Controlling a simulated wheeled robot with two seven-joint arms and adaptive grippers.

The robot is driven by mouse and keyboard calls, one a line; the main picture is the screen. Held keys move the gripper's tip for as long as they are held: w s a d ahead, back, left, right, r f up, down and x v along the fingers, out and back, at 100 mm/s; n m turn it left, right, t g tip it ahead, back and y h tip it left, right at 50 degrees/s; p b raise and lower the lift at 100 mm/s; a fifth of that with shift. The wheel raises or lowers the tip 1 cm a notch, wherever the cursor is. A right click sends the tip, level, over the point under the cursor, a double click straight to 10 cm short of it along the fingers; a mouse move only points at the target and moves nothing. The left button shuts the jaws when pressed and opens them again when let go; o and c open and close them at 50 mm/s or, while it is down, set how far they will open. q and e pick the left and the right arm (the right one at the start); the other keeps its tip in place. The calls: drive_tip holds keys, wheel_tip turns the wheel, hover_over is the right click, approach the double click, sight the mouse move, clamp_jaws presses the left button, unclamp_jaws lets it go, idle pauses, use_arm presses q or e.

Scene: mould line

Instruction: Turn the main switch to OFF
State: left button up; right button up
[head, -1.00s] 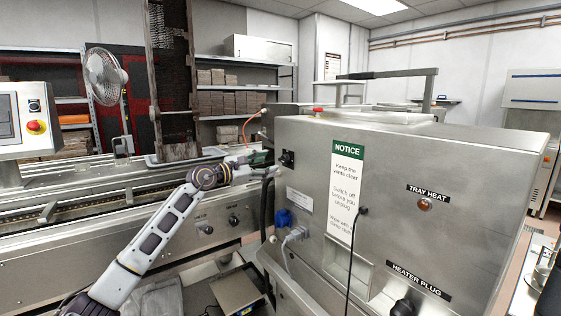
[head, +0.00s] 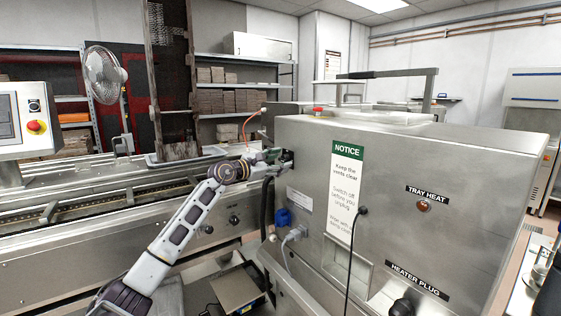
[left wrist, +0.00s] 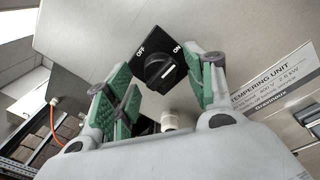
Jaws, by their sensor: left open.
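The main switch (left wrist: 160,70) is a black rotary knob on a black square plate, with OFF at its left and ON at its right in the left wrist view. The white line on the knob slants up and right, toward ON. In the head view the switch (head: 290,160) is mostly hidden behind my left gripper (head: 268,156), at the left part of the machine's front panel. My left gripper is open, its green-padded fingers on either side of the knob in the left wrist view. I cannot tell whether they touch it. My right gripper is not in view.
The steel tempering unit (head: 460,150) fills the right side. Below the switch are a blue plug (head: 282,217), a grey plug (head: 297,234) and cables. A notice label (head: 346,185) is to the right. A conveyor line (head: 90,215) runs at the left.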

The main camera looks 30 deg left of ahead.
use_arm(q)
drive_tip(key=shift+w+d, duration=0.2)
drive_tip(key=shift+w, duration=0.15)
drive_tip(key=shift+c, duration=0.5)
drive_tip(key=c, duration=0.8)
drive_tip(key=shift+r, duration=0.1)
